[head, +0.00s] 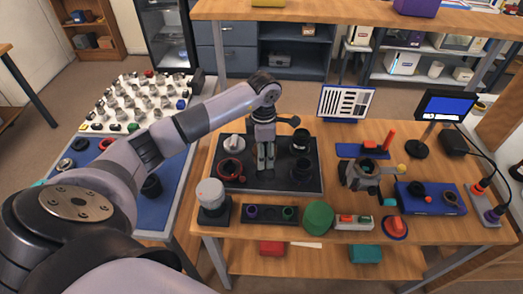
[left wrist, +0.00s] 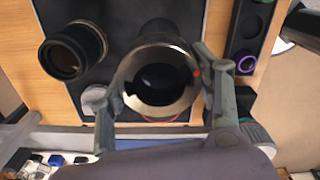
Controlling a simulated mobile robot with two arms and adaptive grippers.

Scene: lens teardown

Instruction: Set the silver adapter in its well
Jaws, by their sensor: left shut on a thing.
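My left gripper (head: 265,158) points down over the black mat (head: 275,185) on the wooden table. In the left wrist view its two fingers (left wrist: 158,88) are shut on the sides of the silver adapter (left wrist: 160,107), a notched metal ring with a dark middle. In the head view the fingers mostly hide the adapter. A dark cylinder (head: 302,171) stands on the mat to the right of the gripper; it also shows beyond the adapter in the left wrist view (left wrist: 160,27). I cannot tell which place is the adapter's well.
A black lens (head: 300,139), a silver part (head: 234,143) and a red ring (head: 231,168) are on the mat close around the gripper. In front stand a white-capped jar (head: 211,198), a dark tray (head: 268,222) with purple and green rings, and a green disc (head: 318,216).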

